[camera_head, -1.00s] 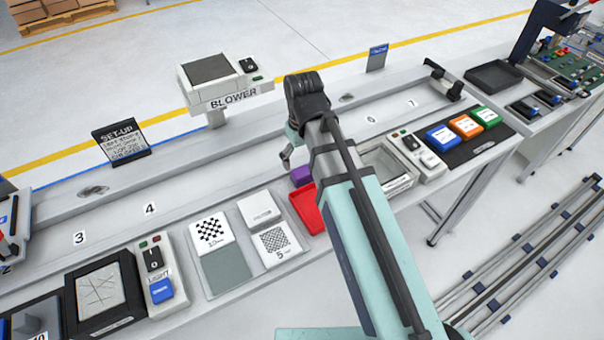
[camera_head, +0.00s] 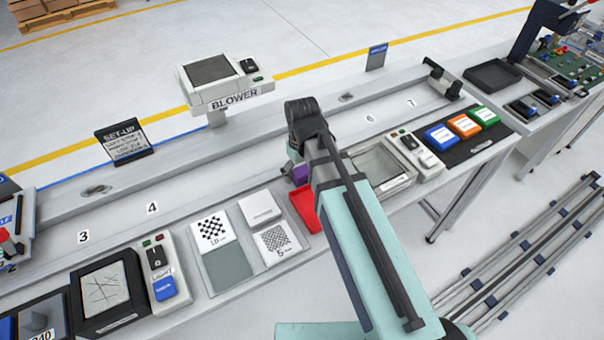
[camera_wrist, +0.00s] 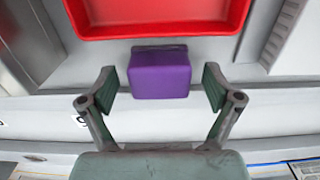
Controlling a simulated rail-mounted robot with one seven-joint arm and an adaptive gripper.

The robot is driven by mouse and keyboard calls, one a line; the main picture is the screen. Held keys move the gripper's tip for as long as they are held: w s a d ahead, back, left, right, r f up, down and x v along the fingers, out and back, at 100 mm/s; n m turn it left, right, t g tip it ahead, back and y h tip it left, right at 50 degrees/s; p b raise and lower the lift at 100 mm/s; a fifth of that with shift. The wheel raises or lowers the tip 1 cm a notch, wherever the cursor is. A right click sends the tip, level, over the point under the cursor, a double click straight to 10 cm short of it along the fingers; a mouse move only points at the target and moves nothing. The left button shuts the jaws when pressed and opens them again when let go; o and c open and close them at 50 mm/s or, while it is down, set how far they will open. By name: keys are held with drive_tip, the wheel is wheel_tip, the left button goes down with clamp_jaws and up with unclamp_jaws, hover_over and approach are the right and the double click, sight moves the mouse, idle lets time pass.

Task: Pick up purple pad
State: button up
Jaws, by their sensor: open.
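The purple pad (camera_wrist: 160,75) is a small purple block on the grey bench, beside a red tray. In the wrist view it sits between and just beyond the two fingers of my gripper (camera_wrist: 160,88), with a gap on each side. My gripper is open and empty. In the head view only part of the purple pad (camera_head: 299,174) shows; my arm hides the rest, and a finger shows just left of it.
The red tray (camera_wrist: 160,30) lies close beside the pad and is partly hidden by my arm in the head view. White patterned plates (camera_head: 211,229) lie to the left. A blower unit (camera_head: 222,82) stands behind. An open grey box (camera_head: 382,166) is to the right.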

sight(302, 170)
drive_tip(key=c, duration=1.2)
drive_tip(key=shift+c, duration=0.2)
drive_tip(key=shift+r, duration=0.2)
wheel_tip(302, 170, up, 20)
drive_tip(key=b, duration=0.1)
drive_tip(key=shift+f, duration=0.15)
